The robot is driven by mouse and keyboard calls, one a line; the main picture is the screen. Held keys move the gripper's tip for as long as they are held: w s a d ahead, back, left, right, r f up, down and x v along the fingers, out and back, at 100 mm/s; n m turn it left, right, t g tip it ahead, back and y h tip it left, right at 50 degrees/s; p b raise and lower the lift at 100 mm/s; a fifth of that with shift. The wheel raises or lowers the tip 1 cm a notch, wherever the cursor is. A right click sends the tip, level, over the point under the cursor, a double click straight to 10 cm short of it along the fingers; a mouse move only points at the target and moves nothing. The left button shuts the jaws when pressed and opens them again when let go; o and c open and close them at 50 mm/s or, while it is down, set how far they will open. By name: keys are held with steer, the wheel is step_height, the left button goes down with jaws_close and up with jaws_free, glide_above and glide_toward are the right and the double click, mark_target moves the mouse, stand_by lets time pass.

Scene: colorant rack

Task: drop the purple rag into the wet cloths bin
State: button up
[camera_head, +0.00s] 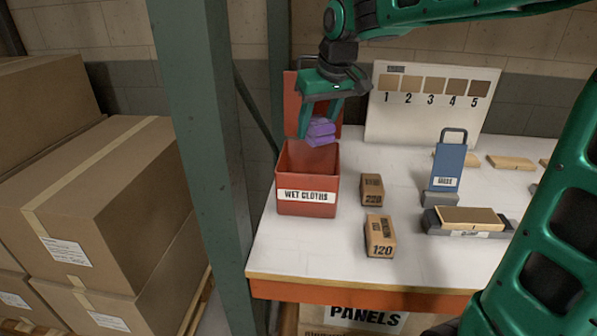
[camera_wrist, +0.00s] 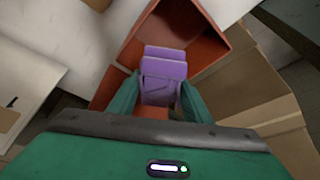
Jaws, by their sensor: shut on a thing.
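The purple rag (camera_head: 320,132) is folded and held between the fingers of my gripper (camera_head: 321,122). In the wrist view the rag (camera_wrist: 163,75) shows between the two green fingertips of my gripper (camera_wrist: 158,92). The red bin (camera_head: 307,209) labelled WET CLOTHS stands at the left end of the table, with its lid raised at the back. In the head view the rag is above the bin's opening, toward its right side. In the wrist view the bin (camera_wrist: 212,28) lies beyond and around the rag, its inside partly hidden.
A green upright post (camera_head: 207,150) stands left of the bin. Sanding blocks marked 220 (camera_head: 372,189) and 120 (camera_head: 380,237) sit right of it. A numbered sample board (camera_head: 420,120), a blue tool (camera_head: 447,168) and a tan-topped block (camera_head: 468,218) stand farther right. Cardboard boxes (camera_head: 120,200) fill the left.

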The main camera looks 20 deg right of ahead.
steer(key=shift+w+d+f, duration=0.1)
steer(key=shift+w, duration=0.35)
steer(key=shift+d+f, duration=0.1)
steer(key=shift+f, duration=2.8)
steer(key=o, duration=1.3)
steer(key=shift+r, duration=0.1)
steer(key=v, duration=1)
steer(key=shift+s+r, duration=0.15)
steer(key=shift+r, duration=0.1)
